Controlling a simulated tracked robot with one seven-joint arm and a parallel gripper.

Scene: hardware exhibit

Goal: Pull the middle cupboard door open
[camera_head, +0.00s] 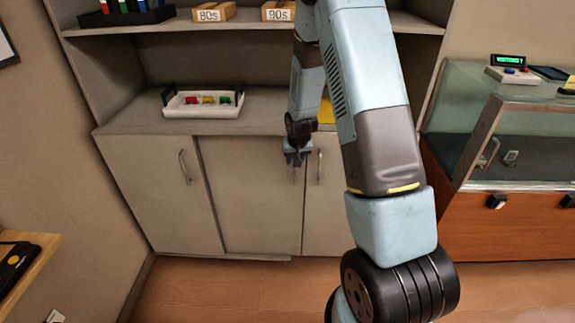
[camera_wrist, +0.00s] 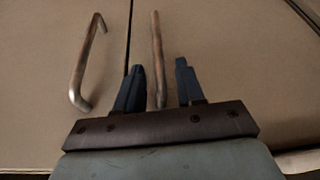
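The middle cupboard door (camera_head: 250,200) is a flat beige panel and looks shut, flush with its neighbours. Its handle is mostly hidden behind my gripper (camera_head: 295,160) in the head view. In the wrist view this metal bar handle (camera_wrist: 156,35) stands between the two dark fingers of my gripper (camera_wrist: 159,68). The fingers are open, with a visible gap on each side of the bar. The right door's curved handle (camera_wrist: 82,65) lies beyond the door seam, outside the fingers; in the head view it is just right of my gripper (camera_head: 319,166).
The left door (camera_head: 155,200) has its own handle (camera_head: 184,167). A white tray (camera_head: 203,108) with coloured items sits on the counter above. A glass display case (camera_head: 470,125) on a wooden base stands to the right. The floor (camera_head: 220,285) before the left and middle doors is clear.

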